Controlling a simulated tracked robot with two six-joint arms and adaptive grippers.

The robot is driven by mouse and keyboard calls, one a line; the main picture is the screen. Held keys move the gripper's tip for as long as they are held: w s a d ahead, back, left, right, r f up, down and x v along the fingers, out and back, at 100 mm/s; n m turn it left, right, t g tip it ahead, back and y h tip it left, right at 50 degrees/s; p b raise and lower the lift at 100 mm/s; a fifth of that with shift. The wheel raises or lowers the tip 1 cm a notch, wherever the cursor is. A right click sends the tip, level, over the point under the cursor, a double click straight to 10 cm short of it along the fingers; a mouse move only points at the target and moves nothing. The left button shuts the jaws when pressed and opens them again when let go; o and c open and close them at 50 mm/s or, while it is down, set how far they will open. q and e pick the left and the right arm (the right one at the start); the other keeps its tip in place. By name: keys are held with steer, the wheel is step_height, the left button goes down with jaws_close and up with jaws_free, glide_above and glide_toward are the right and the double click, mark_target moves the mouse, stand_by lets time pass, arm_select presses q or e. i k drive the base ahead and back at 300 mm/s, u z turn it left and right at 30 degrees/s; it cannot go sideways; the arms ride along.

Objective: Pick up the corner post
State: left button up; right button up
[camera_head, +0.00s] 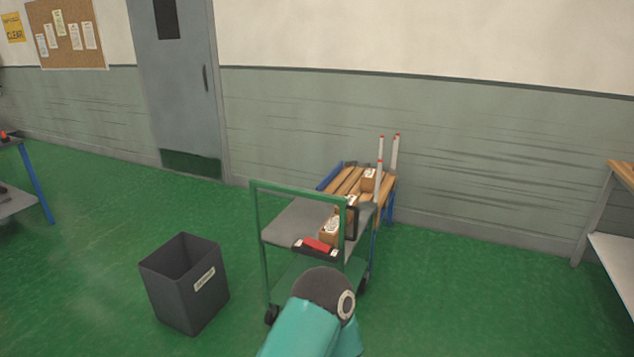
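Several slim white posts with red tips stand upright at the right end of a low slatted wooden table by the wall; they look like corner posts. One post (395,152) is at the far right, another (381,147) is just left of it, and a nearer one (379,178) stands in front. I cannot tell whether they are fixed to the table. A teal arm link of mine with a dark round joint rises at the bottom centre, well short of the posts.
A green-framed cart (290,222) stands between me and the slatted table (347,182), with cardboard boxes (330,231) and a red item (317,244) on it. A dark bin (185,283) is left of it. A workbench (612,250) is at far right. Green floor is clear between.

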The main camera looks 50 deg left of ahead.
mark_target(379, 161)
steer(key=u, duration=0.5)
steer(key=i, duration=1.3)
steer(key=u, duration=0.8)
steer(key=i, duration=0.3)
steer(key=z, duration=0.05)
steer(key=k, duration=0.9)
steer(key=u, duration=0.15)
steer(key=i, duration=0.9)
steer(key=z, duration=0.1)
